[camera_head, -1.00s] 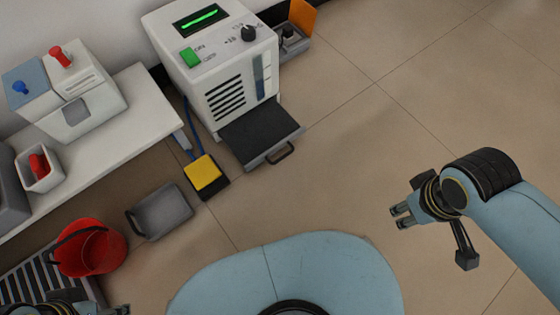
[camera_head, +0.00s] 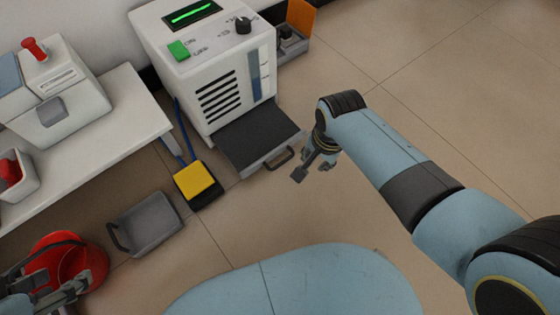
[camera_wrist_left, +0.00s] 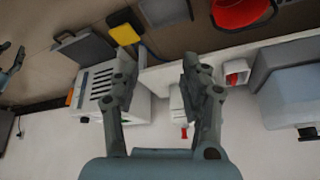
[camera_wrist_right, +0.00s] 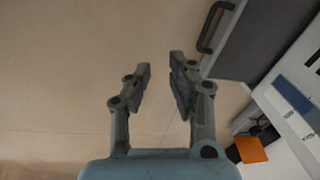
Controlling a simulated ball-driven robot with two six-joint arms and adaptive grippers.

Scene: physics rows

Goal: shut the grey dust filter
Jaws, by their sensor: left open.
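The grey dust filter (camera_head: 258,138) is a flat dark drawer with a bar handle (camera_head: 281,158) on its front edge. It sticks out from the base of the white machine (camera_head: 205,70). It also shows in the left wrist view (camera_wrist_left: 88,47) and, with its handle, in the right wrist view (camera_wrist_right: 240,45). My right gripper (camera_head: 318,165) is just right of the handle, apart from it. Its fingers (camera_wrist_right: 158,80) are spread and empty. My left gripper (camera_head: 75,288) is over the red bucket at lower left; its fingers (camera_wrist_left: 158,50) are spread and empty.
A yellow-topped pedal (camera_head: 197,181) and a grey tray (camera_head: 152,222) lie on the floor left of the filter. The red bucket (camera_head: 90,262) stands at lower left. A white table (camera_head: 120,110) is at left. Floor right of the filter is clear.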

